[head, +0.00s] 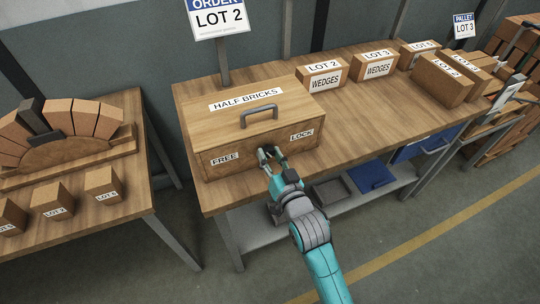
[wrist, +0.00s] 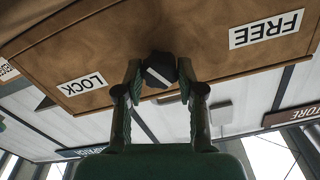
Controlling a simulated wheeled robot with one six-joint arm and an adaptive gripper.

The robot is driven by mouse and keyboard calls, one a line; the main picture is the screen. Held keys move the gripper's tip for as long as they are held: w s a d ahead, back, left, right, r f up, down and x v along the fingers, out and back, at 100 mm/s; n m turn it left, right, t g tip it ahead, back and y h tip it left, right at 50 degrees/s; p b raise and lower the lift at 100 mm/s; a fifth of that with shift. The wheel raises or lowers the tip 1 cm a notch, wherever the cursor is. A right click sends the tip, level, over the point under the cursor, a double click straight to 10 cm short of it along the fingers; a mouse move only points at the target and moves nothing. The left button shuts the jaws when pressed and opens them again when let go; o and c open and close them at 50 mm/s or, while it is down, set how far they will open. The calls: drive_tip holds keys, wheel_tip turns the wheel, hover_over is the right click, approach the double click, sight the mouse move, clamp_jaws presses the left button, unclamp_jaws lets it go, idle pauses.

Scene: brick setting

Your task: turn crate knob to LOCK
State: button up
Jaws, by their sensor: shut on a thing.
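The wooden crate marked HALF BRICKS (head: 225,125) stands on the bench, with a grey handle (head: 259,113) on its lid. Its front carries a FREE label (head: 225,159) at left and a LOCK label (head: 301,135) at right. In the wrist view the front is upside down, with LOCK (wrist: 82,84) at left and FREE (wrist: 266,29) at right. The black knob (wrist: 159,70) sits between the labels and has a slanted white stripe. My gripper (head: 271,152) is at the crate front; in the wrist view its fingers (wrist: 160,77) are shut on the knob.
Boxes marked WEDGES (head: 325,76) and other lot boxes (head: 441,80) stand farther right on the bench (head: 360,118). Blue and grey trays lie on the shelf below. A second table (head: 120,204) with a brick arch is at left. Bench space right of the crate is clear.

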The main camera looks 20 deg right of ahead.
drive_tip(key=m, duration=0.4)
drive_tip(key=shift+f+m, duration=0.1)
drive_tip(key=shift+m, duration=0.2)
idle(0.3)
drive_tip(key=o, duration=1.1)
drive_tip(key=shift+a, duration=0.1)
drive_tip(key=shift+o, duration=0.2)
drive_tip(key=s, duration=1.2)
